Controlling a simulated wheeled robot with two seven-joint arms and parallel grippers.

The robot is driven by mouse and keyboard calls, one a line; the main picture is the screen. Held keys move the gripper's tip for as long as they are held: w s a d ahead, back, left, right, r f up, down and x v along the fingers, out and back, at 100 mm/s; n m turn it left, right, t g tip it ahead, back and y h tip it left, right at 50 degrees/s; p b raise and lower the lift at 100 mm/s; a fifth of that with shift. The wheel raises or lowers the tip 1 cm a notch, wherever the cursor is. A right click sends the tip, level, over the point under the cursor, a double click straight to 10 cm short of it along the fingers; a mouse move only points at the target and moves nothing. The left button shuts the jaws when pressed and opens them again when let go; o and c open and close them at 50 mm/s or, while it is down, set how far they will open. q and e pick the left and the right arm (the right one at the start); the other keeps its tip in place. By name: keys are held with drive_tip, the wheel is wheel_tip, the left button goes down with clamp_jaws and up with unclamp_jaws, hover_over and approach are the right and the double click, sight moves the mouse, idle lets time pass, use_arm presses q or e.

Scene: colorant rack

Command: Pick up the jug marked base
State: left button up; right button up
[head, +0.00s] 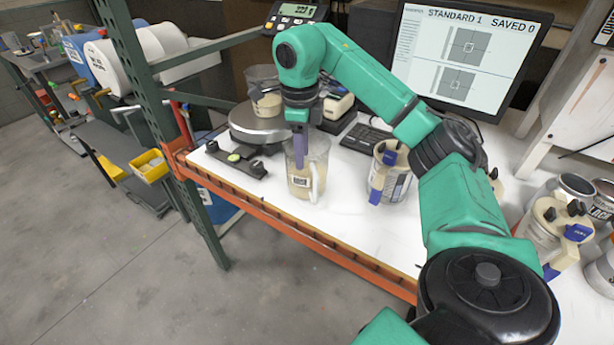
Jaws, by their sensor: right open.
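A clear jug (308,180) with beige contents, a small label and a pale handle stands upright on the white table near its front edge. The label is too small to read. My right gripper (300,152) is open and points down at this jug, with a purple finger overlapping its upper part. I cannot tell whether the finger is inside or in front of the wall, or whether it touches. Another clear jug (266,103) with beige contents is on the round scale (262,128) behind. My left gripper is not in view.
A keyboard (367,140) and monitor (465,50) are behind. More cans (550,225) crowd the right side. A dark bar fixture (236,160) lies left. The white tabletop (365,225) is clear in front.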

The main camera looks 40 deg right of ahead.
sight(306, 191)
drive_tip(key=f, duration=0.2)
drive_tip(key=f+p, duration=0.1)
drive_tip(key=f, duration=0.2)
drive_tip(key=f+p, duration=0.1)
drive_tip(key=f, duration=0.2)
drive_tip(key=shift+s+d, duration=0.15)
drive_tip(key=shift+d, duration=0.25)
drive_tip(key=shift+f, duration=0.15)
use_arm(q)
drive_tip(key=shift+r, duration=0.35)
use_arm(e)
clamp_jaws()
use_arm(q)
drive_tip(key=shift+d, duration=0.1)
